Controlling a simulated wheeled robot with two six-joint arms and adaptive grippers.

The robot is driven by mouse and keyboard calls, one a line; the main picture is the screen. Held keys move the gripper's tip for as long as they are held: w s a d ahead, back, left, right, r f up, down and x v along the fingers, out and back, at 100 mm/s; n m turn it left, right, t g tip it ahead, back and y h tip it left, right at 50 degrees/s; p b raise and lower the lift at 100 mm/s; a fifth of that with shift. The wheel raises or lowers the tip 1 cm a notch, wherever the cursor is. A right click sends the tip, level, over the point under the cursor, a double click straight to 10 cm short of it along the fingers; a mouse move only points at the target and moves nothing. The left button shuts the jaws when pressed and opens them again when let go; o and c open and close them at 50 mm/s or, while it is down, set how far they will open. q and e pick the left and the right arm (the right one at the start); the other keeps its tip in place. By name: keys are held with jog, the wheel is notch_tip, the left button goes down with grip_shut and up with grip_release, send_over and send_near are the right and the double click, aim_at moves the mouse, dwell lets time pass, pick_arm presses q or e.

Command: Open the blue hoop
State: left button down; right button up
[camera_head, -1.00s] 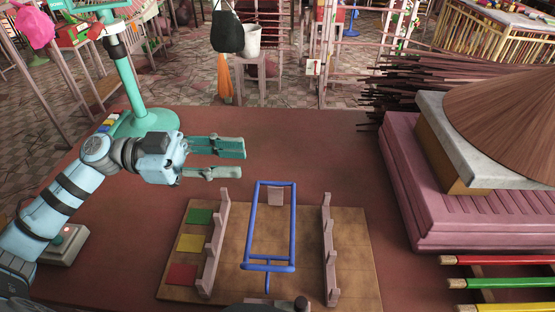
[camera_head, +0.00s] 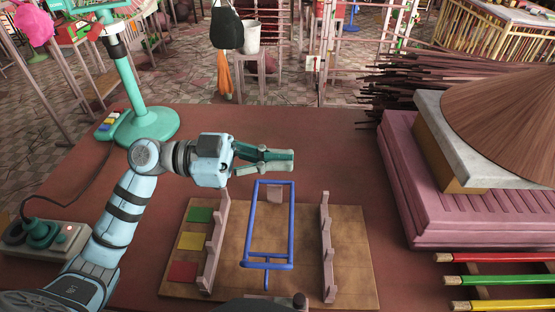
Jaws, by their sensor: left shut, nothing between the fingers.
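The blue hoop (camera_head: 291,228) is a thin rectangular frame with a crossbar and a short stem at its near end. It is over the middle of a wooden board (camera_head: 347,245), between two notched pale racks, the left rack (camera_head: 215,243) and the right rack (camera_head: 327,245). My left gripper (camera_head: 293,160) is shut and empty. In the picture it is just above the far end of the hoop, pointing right, with a gap between them. My right gripper is not in view.
Green (camera_head: 200,214), yellow (camera_head: 191,241) and red (camera_head: 183,271) squares mark the board's left side. A teal stand (camera_head: 145,124) is at the back left, a control box (camera_head: 45,240) at the left edge. A pink platform (camera_head: 470,215) and coloured rods (camera_head: 500,281) fill the right.

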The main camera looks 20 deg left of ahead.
pick_arm(q)
jog(key=c, duration=1.7)
grip_release()
jog(key=v, duration=1.2)
